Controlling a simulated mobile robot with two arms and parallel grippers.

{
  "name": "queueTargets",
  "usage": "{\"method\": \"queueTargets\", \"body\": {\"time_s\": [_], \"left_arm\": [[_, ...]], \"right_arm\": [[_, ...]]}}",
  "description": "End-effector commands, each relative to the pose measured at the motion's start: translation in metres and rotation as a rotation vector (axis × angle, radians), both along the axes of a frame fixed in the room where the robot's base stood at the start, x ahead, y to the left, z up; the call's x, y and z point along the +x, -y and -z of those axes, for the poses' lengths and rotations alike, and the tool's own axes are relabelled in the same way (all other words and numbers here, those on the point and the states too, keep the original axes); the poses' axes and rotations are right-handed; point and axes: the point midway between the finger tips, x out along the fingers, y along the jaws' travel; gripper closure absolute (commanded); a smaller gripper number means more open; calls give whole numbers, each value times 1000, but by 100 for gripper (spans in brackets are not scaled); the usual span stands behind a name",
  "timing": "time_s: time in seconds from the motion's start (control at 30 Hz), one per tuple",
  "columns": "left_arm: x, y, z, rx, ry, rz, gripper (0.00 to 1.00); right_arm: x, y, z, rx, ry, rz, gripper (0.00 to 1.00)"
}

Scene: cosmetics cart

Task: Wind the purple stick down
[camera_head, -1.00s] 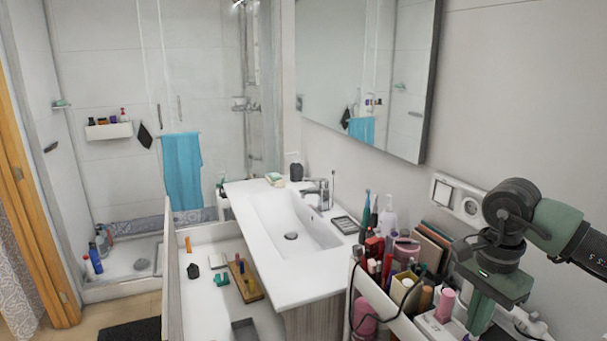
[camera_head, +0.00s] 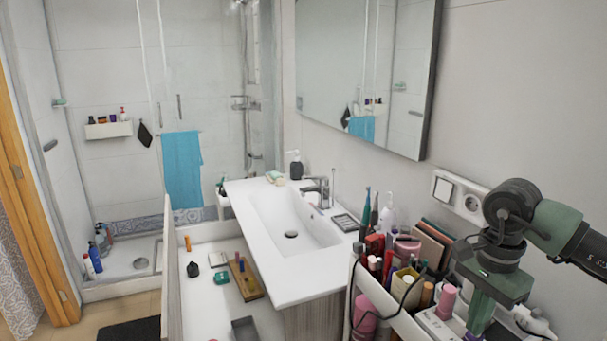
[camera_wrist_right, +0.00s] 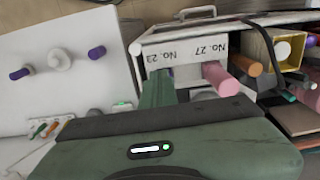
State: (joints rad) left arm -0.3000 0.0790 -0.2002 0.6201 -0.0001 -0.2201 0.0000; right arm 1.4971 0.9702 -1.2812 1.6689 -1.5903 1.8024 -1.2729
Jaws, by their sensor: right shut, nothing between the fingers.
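My right gripper (camera_head: 481,312) points down at the white holder (camera_head: 434,322) at the front right of the cart, its fingers shut and empty. In the right wrist view its green finger (camera_wrist_right: 157,88) is at the slot labelled No. 23. A pink stick (camera_wrist_right: 220,78) stands in the neighbouring No. 27 slot; it also shows in the head view (camera_head: 446,300). Two small purple pieces (camera_wrist_right: 97,52) (camera_wrist_right: 20,73) show on a white surface at the left. My left gripper is out of view.
Cosmetics, brushes and boxes crowd the cart (camera_head: 391,314) beside the holder. A dark cable runs over its edge. The wall with a socket (camera_head: 471,205) is close behind my right arm. The washbasin (camera_head: 285,230) and an open drawer lie to the left.

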Motion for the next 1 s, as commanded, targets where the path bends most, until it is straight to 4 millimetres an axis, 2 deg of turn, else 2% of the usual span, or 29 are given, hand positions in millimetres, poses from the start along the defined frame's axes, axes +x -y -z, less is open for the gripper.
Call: {"method": "queueTargets", "body": {"time_s": [1.0], "left_arm": [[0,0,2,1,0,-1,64]], "right_arm": [[8,3,-1,-2,3,3,100]]}}
